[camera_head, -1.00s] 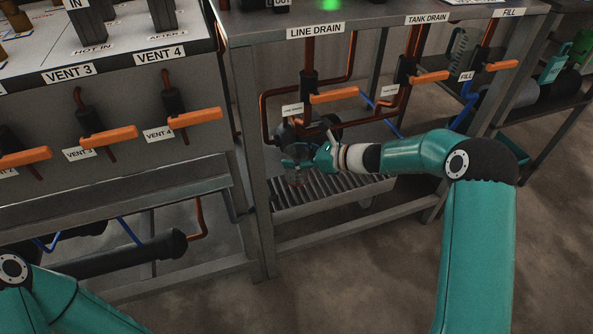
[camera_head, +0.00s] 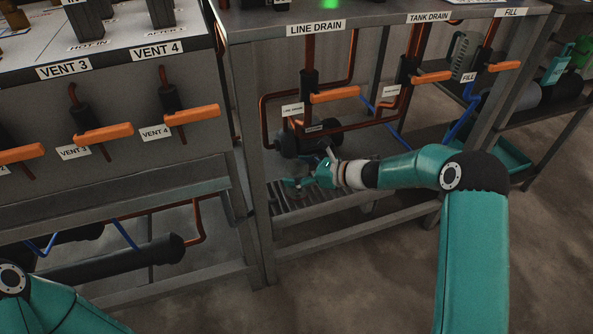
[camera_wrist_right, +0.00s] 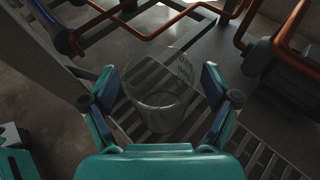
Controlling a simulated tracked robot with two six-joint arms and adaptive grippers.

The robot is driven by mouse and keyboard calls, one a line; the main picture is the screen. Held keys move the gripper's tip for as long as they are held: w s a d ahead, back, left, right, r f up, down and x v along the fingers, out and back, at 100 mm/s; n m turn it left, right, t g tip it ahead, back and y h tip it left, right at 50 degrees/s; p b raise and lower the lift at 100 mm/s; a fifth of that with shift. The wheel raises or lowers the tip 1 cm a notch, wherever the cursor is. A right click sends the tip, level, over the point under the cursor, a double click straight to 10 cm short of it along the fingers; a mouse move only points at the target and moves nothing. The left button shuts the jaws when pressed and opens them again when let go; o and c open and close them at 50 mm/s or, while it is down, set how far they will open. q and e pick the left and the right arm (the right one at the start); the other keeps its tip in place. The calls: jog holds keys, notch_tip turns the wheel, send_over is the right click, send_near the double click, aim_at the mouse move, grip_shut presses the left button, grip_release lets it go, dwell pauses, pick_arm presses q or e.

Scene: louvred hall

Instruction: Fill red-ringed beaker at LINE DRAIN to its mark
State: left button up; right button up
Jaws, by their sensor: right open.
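A clear glass beaker (camera_wrist_right: 158,98) with markings on its side stands in the right wrist view between the fingers of my right gripper (camera_wrist_right: 162,103). The fingers are open, one on each side of it, with slats below it. I cannot make out a red ring. In the head view my right gripper (camera_head: 303,178) is low under the LINE DRAIN sign (camera_head: 316,29), and the beaker is hard to see there. The LINE DRAIN valve's orange handle (camera_head: 335,95) lies roughly level on its copper pipe. The liquid level cannot be told. My left gripper is out of view.
The slatted drain grate (camera_head: 290,213) lies on the lower shelf. Copper pipes (camera_head: 265,118) and a dark cylinder (camera_head: 285,142) are close behind the gripper. TANK DRAIN (camera_head: 432,77) and FILL (camera_head: 504,66) handles are at right. The VENT bench (camera_head: 110,180) stands at left.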

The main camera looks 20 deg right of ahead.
jog(key=shift+r, duration=0.1)
jog(key=shift+s+d+r, duration=0.15)
jog(key=shift+s+d, duration=0.1)
jog(key=shift+d, duration=0.05)
jog(key=p+v, duration=0.4)
jog(key=v, duration=0.7)
jog(key=s+a+f+n+g+h, duration=0.2)
jog(key=s+a+f+n+g, duration=0.1)
jog(key=s+a+f+n, duration=0.2)
jog(key=s+a+f+n+g+h, duration=0.2)
jog(key=s+a+f+n, duration=0.3)
jog(key=s+f+n, duration=0.5)
jog(key=s+a+f+n+g+h, duration=0.2)
jog(key=s+a+f+n+g, duration=0.2)
jog(key=s, duration=0.9)
notch_tip(320, 180, down, 4)
jog(key=a+n, duration=0.1)
jog(key=n, duration=0.4)
jog(key=shift+s+n, duration=0.15)
jog(key=shift+n, duration=0.15)
jog(key=shift+a+r, duration=0.1)
